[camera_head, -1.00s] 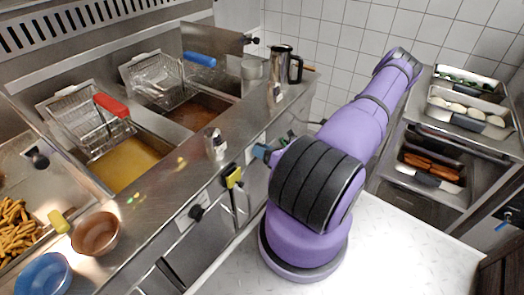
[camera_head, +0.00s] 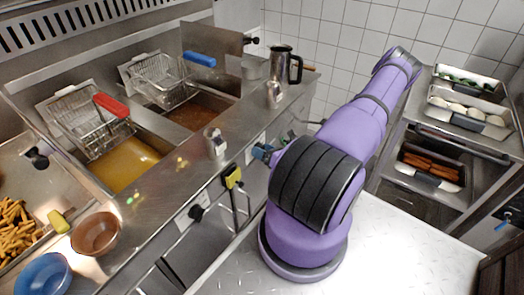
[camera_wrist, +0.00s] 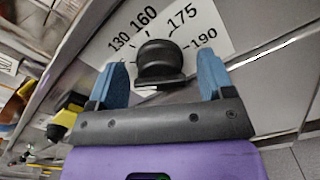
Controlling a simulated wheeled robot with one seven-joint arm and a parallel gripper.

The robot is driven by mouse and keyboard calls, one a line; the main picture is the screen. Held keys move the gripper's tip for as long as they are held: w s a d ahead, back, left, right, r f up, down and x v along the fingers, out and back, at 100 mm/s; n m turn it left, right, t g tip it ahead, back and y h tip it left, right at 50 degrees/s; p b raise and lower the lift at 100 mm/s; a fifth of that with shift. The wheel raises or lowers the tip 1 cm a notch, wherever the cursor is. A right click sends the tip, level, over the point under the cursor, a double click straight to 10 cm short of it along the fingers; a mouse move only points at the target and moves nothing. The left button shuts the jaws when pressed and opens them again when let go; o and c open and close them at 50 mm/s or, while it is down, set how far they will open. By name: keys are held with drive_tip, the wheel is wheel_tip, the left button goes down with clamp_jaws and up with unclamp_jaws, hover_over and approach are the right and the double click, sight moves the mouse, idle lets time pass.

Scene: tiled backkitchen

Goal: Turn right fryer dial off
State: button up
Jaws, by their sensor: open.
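The right fryer dial (camera_wrist: 160,62) is a black knob on a white scale plate (camera_wrist: 205,25) marked 130, 160, 175 and 190 in the wrist view. My gripper (camera_wrist: 162,75) has two blue fingers, open, one on each side of the knob with a visible gap on both sides. In the head view, my gripper (camera_head: 263,152) shows only as a bit of blue at the fryer's front panel, and my purple arm hides the right dial. The left fryer dial (camera_head: 196,212) is black, on the same front panel.
A yellow-and-black part (camera_head: 233,178) sticks out of the panel left of my gripper, and also shows in the wrist view (camera_wrist: 70,105). Fryer baskets with red (camera_head: 111,105) and blue (camera_head: 199,59) handles stand above. A metal jug (camera_head: 283,64) stands on the counter.

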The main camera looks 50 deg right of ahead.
drive_tip(key=s, duration=1)
drive_tip(key=shift+s+d, duration=0.25)
drive_tip(key=shift+d, duration=0.15)
